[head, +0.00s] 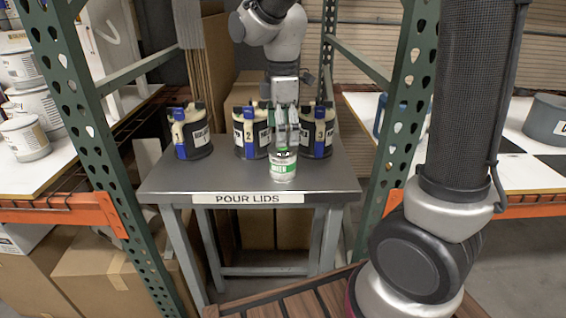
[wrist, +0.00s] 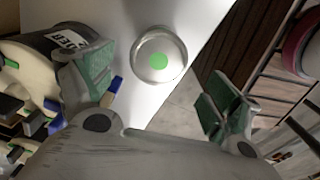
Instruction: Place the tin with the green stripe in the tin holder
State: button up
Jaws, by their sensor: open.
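The tin with the green stripe (head: 283,166) stands upright near the front edge of the grey table, with a white and green label. In the wrist view its round lid (wrist: 158,54) shows a green dot. My gripper (head: 286,130) points down just above and behind the tin in the head view. In the wrist view my gripper (wrist: 152,84) is open, its green-padded fingers wide apart, with the lid beyond the gap between them. Nothing is held.
Green rack posts (head: 88,110) flank the table. A slatted wooden surface (head: 300,301) lies in front.

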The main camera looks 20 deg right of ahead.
aim_at(283, 162)
jog(key=shift+f+n, duration=0.3)
jog(key=shift+f, duration=0.05)
notch_tip(283, 162, down, 7)
jog(key=shift+w+d+f, duration=0.1)
jog(key=shift+w+d, duration=0.05)
jog(key=c, duration=1.9)
grip_shut()
